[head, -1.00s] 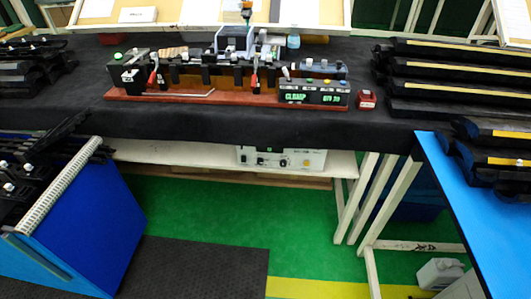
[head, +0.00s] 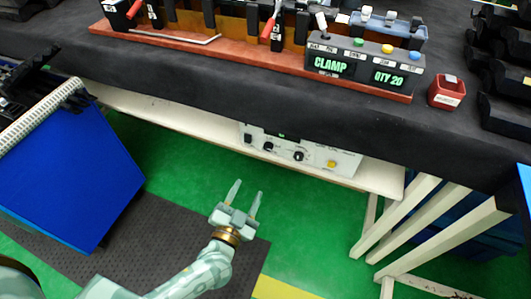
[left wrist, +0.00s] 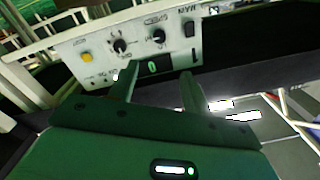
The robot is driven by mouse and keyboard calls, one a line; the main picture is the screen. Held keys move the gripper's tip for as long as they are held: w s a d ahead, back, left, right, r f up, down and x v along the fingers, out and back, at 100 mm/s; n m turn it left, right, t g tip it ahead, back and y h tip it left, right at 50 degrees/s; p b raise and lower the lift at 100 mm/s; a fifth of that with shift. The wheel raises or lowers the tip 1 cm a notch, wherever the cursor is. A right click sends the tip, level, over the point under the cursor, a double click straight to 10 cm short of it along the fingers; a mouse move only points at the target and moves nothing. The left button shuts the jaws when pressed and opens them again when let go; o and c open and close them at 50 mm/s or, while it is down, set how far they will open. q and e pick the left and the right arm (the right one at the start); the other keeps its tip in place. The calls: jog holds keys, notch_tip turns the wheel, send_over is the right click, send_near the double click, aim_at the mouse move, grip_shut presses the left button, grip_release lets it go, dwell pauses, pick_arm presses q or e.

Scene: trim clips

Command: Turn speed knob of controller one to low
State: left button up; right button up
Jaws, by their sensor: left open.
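A white controller (head: 315,158) stands on the shelf under the black-covered table. Its front carries two black knobs, one nearer the switch (head: 268,147) and one nearer the yellow button (head: 298,156), and a small green display. The left wrist view shows the panel (left wrist: 70,52) upside down, with the same two knobs (left wrist: 158,36) (left wrist: 120,45). My right gripper is not in view.
The white shelf (head: 385,178) runs under the table edge, with white legs (head: 440,212) at right. A blue bin (head: 70,175) stands at left. A clamp fixture with a CLAMP display (head: 330,65) and a red box (head: 447,92) are on the table. Floor before the controller is clear.

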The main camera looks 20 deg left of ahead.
pick_arm(q)
jog(key=b, duration=0.1)
send_near(268, 148)
jog(key=w+b, duration=0.1)
jog(key=w, duration=0.1)
jog(key=w+b, duration=0.1)
jog(key=w, duration=0.2)
jog(key=w+b, duration=0.1)
jog(key=w, duration=0.1)
jog(key=shift+w+f+b, duration=0.2)
jog(key=shift+f+b, duration=0.05)
jog(key=shift+b, duration=0.15)
jog(key=shift+w+r, duration=0.15)
jog(key=shift+w, duration=0.25)
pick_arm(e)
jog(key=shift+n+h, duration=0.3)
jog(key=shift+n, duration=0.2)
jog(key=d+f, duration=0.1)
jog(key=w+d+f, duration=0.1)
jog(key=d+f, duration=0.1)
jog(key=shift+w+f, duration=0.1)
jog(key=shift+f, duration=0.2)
pick_arm(q)
jog(key=c, duration=1)
